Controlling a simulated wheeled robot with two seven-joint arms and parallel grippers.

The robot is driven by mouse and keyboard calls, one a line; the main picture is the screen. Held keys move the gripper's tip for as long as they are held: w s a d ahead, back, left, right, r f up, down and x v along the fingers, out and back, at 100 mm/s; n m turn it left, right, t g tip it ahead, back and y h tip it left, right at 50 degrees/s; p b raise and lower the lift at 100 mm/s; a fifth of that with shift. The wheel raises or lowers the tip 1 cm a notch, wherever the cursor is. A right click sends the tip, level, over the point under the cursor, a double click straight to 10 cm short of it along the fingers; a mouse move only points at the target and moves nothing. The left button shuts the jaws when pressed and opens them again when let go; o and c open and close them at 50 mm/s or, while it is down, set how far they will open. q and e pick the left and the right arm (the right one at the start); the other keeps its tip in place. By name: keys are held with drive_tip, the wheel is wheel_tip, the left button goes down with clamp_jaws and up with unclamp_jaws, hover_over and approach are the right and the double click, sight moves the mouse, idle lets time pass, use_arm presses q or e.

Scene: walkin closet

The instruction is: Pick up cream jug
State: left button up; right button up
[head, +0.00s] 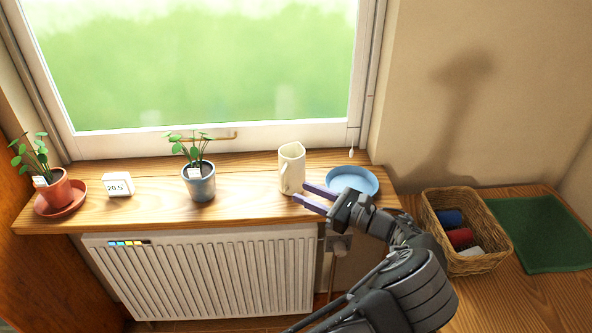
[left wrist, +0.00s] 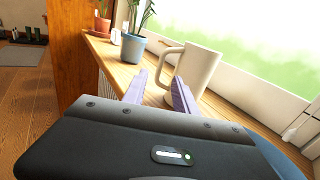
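The cream jug (head: 293,167) stands upright on the wooden windowsill, right of the middle plant pot. In the left wrist view the jug (left wrist: 203,70) is just beyond my fingers, and its handle (left wrist: 165,66) shows between the two fingertips. My left gripper (head: 301,191) is open, with its purple fingers pointing left at the jug's lower right side. The fingers also show in the left wrist view (left wrist: 160,75). They are very close to the jug, and I cannot tell whether they touch it. My right gripper is not in view.
A light blue dish (head: 353,178) sits right of the jug, close behind my gripper. A grey-blue plant pot (head: 200,184), a small white display (head: 118,185) and a terracotta pot (head: 58,190) stand to the left. A wicker basket (head: 481,264) and green mat (head: 545,232) lie at right.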

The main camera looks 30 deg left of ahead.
sight(282, 190)
use_arm(q)
drive_tip(key=shift+a+p, duration=0.35)
drive_tip(key=shift+a, duration=0.55)
drive_tip(key=shift+a+f, duration=0.1)
drive_tip(key=shift+a, duration=0.35)
drive_tip(key=shift+a+p, duration=0.3)
drive_tip(key=shift+a, duration=0.05)
drive_tip(key=a, duration=0.1)
drive_tip(key=a+p, duration=0.1)
drive_tip(key=a, duration=0.1)
drive_tip(key=shift+s+a+r+p, duration=0.1)
drive_tip(key=shift+a+r+p, duration=0.2)
drive_tip(key=shift+p, duration=0.1)
drive_tip(key=shift+a+f, duration=0.2)
drive_tip(key=shift+a, duration=0.25)
drive_tip(key=shift+c, duration=0.2)
